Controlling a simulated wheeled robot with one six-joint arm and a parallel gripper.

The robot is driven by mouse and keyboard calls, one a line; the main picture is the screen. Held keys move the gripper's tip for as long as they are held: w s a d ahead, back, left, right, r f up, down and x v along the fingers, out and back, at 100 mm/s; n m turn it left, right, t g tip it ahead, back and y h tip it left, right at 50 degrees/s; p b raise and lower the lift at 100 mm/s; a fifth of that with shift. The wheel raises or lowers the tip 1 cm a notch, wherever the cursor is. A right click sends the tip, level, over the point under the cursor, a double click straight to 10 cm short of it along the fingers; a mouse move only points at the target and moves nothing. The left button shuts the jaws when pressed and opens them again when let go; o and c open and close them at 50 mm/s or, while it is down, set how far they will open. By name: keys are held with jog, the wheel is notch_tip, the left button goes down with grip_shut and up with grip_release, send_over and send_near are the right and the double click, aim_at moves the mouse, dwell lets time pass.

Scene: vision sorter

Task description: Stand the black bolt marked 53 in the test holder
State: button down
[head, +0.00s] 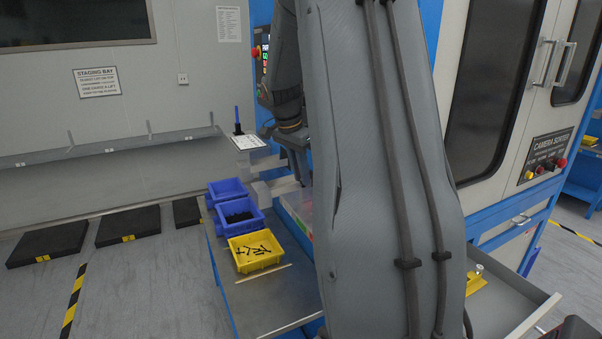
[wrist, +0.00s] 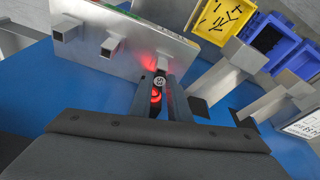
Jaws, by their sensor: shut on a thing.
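My gripper (wrist: 160,92) is shut on a small dark bolt in the wrist view. The round end of the black bolt (wrist: 159,80) faces the camera and bears a pale mark, too small to read surely. Red light glows around it and on the grey metal plate (wrist: 125,25) beyond. In the head view my gripper (head: 303,178) is low beside the bins, partly hidden by my arm. I cannot tell for sure which part is the test holder. A yellow block (head: 475,281) with a pale knob shows at the right, partly behind my arm.
A yellow bin (head: 256,264) holds several black bolts. A dark-filled blue bin (head: 242,232) and another blue bin (head: 227,190) stand behind it. Square metal tubes (wrist: 110,47) jut out near my gripper. The bench front looks clear.

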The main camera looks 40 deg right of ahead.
jog(key=c, duration=1.2)
grip_release()
jog(key=shift+r, duration=0.1)
jog(key=p+v, duration=0.1)
jog(key=v, duration=0.1)
jog(key=d+p+v, duration=0.1)
jog(key=p+v, duration=0.1)
jog(key=v, duration=0.1)
jog(key=p+v, duration=0.1)
jog(key=v, duration=0.1)
jog(key=shift+d+r+p, duration=0.35)
jog(key=shift+r+p, duration=0.05)
jog(key=shift+r, duration=0.1)
